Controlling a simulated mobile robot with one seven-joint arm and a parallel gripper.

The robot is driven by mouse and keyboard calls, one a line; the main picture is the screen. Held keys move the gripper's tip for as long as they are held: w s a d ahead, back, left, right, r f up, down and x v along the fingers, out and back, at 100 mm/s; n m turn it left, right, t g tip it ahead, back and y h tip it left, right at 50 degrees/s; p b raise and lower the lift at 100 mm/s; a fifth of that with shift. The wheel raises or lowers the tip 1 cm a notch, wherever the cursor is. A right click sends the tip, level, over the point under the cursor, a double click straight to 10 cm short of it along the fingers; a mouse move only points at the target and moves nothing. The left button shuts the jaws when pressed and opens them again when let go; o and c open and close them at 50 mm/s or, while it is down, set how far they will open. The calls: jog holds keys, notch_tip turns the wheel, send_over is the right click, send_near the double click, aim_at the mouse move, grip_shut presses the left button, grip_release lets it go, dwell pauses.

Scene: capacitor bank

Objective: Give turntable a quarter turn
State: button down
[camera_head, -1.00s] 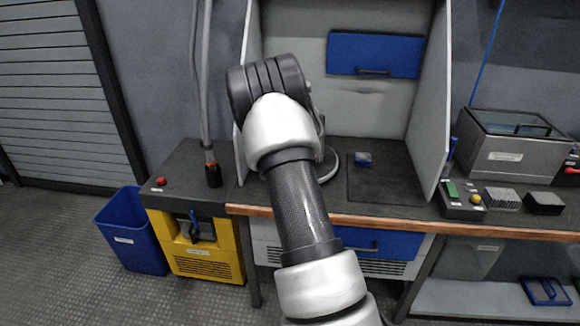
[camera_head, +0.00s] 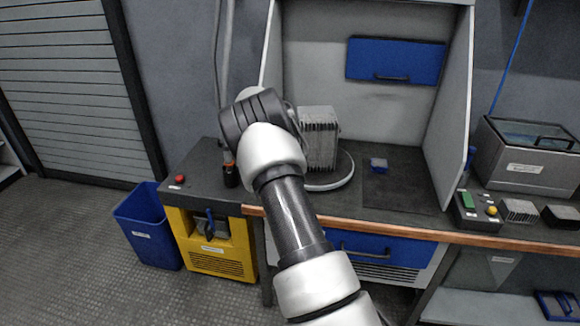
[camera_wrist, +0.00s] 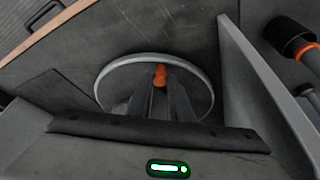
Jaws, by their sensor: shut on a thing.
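The turntable is a round grey disc with a pale rim (camera_head: 345,177) on the bench inside the booth. My arm hides its left part in the head view. A grey finned block (camera_head: 318,140) stands upright on it. In the wrist view, the turntable rim (camera_wrist: 140,62) surrounds my fingers, and an orange peg (camera_wrist: 160,71) shows at their tips. My gripper (camera_wrist: 160,84) is shut on the orange peg. The fingers are hidden behind my arm in the head view. I cannot make out the finned block in the wrist view.
Booth walls (camera_head: 452,90) stand at both sides. The bench front is clear.

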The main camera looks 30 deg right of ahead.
dwell(0.4)
jog(key=c, duration=1.6)
grip_release()
jog(key=p+v, duration=0.2)
jog(key=v, duration=1.5)
jog(key=shift+a+r+p, duration=0.1)
jog(key=shift+r+p, duration=0.1)
jog(key=shift+p, duration=0.15)
